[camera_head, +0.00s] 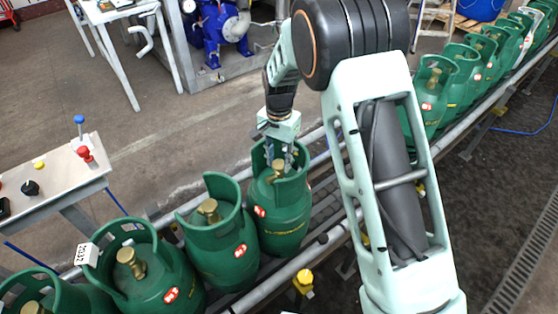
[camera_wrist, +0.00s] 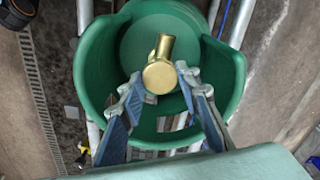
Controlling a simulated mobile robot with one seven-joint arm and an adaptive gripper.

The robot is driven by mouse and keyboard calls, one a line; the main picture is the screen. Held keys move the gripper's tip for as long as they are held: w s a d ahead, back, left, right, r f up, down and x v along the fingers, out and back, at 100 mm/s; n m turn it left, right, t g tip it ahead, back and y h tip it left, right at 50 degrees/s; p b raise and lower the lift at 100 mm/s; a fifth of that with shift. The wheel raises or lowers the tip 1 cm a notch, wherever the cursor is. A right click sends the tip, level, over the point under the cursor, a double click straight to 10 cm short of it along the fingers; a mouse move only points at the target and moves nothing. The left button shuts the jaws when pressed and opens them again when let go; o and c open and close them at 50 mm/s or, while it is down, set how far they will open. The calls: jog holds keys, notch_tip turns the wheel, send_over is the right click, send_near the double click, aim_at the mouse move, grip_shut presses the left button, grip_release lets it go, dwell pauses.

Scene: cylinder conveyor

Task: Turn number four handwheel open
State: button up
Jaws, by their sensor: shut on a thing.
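Green gas cylinders with brass valves stand in a row on the conveyor. My gripper (camera_head: 279,163) reaches down inside the collar of one green cylinder (camera_head: 284,218) in the middle of the head view. In the wrist view, my gripper (camera_wrist: 160,88) has its blue-padded fingers on either side of the brass handwheel (camera_wrist: 159,77), shut on it. The valve's brass stem points up in that view, inside the green collar (camera_wrist: 90,65).
Another green cylinder (camera_head: 219,245) stands close on the left, and one with a white tag (camera_head: 88,254) beyond it. More cylinders (camera_head: 436,90) run to the upper right behind my arm. A control panel (camera_head: 60,180) with buttons stands at left.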

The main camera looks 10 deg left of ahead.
aim_at(279, 164)
jog(key=n, duration=0.7)
jog(key=shift+b, duration=0.3)
jog(key=n, duration=0.4)
jog(key=shift+n, duration=1.9)
jog(key=o, duration=1.2)
jog(key=shift+c, duration=0.2)
notch_tip(279, 164, up, 12)
